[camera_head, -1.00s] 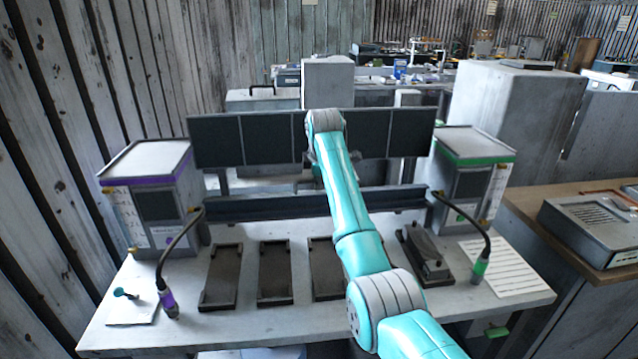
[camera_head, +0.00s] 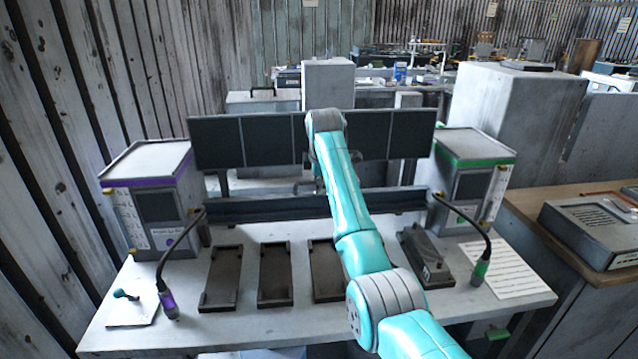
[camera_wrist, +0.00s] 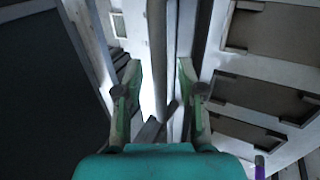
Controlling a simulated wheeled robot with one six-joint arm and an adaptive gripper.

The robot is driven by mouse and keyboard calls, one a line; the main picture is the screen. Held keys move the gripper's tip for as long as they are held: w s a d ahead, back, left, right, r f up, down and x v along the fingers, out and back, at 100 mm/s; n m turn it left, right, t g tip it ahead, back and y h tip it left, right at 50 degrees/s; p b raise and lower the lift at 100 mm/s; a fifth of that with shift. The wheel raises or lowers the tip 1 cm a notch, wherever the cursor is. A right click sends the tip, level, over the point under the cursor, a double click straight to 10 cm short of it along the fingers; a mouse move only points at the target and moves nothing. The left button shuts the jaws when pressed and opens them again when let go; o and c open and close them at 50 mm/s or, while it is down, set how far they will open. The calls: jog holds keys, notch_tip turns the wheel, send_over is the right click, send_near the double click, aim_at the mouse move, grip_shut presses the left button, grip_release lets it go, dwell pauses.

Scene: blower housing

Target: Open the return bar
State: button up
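A long dark bar (camera_head: 265,208) runs across the back of the workbench, below a row of dark panels (camera_head: 215,142). I cannot tell for sure that this is the return bar. My gripper is mostly hidden behind my arm in the head view, near the middle of the bench's back edge. In the wrist view my gripper (camera_wrist: 160,75) has its two green fingers apart. A long grey bar (camera_wrist: 185,40) runs in the picture between and beyond the fingertips. I cannot tell whether the fingers touch it; nothing is seen clamped.
Several dark trays (camera_head: 276,274) lie on the workbench (camera_head: 240,325) in front of the bar. A purple-trimmed box (camera_head: 150,195) stands left and a green-trimmed box (camera_head: 472,180) right, each with a cable curving down to the bench. A paper sheet (camera_head: 500,268) lies at the right.

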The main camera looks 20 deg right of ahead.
jog(key=v, duration=1.1)
jog(key=shift+r, duration=0.35)
jog(key=shift+s+f, duration=0.1)
